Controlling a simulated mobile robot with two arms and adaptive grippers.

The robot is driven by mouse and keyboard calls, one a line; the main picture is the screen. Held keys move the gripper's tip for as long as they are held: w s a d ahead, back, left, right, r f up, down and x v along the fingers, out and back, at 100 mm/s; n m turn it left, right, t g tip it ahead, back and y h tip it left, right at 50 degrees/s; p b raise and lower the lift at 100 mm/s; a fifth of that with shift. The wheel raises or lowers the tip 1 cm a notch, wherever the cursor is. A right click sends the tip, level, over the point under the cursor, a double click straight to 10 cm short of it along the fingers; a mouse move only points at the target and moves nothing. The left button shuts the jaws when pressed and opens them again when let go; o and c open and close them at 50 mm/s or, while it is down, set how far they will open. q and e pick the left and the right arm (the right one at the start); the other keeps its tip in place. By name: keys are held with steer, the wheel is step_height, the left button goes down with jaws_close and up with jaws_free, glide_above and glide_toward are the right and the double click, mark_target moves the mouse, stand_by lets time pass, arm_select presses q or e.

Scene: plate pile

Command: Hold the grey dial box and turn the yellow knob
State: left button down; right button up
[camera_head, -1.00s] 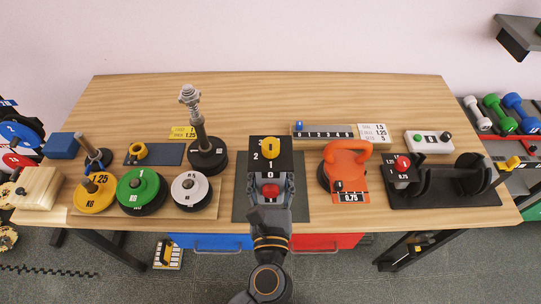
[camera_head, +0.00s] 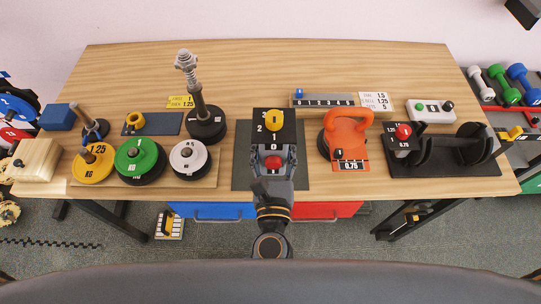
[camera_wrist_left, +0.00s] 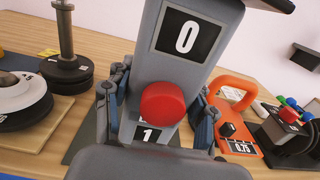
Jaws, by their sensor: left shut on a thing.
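The grey dial box (camera_head: 288,130) stands upright on a dark mat (camera_head: 243,178) near the front middle of the table. Its dark top carries the yellow knob (camera_head: 274,120), with the numbers 3 and 2 beside it. In the left wrist view the grey box (camera_wrist_left: 184,68) shows a 0 window and a red button (camera_wrist_left: 162,103); a 1 shows below. My left gripper (camera_head: 273,163) is shut on the box from the front, one finger on each side. The yellow knob is out of the wrist view. My right gripper is not in view.
Weight plates on posts (camera_head: 140,157) stand to the left, with a tall spring post (camera_head: 203,105) behind. An orange kettlebell (camera_head: 344,135) and a black cradle (camera_head: 455,160) stand to the right. The table behind the box is mostly clear.

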arm_select(q)
steer(key=shift+w+a+f+b, duration=0.1)
steer(key=shift+w+f+b, duration=0.55)
steer(key=shift+w+f, duration=0.9)
steer(key=shift+w+a+f+b, duration=0.15)
steer(key=shift+w+f+b, duration=0.5)
steer(key=shift+w+f, duration=0.85)
steer(key=shift+w+a+f+b, duration=0.1)
steer(key=shift+w+f+b, duration=0.55)
steer(key=shift+w+f, duration=0.85)
steer(key=shift+w+r, duration=0.15)
steer(key=shift+w, duration=0.15)
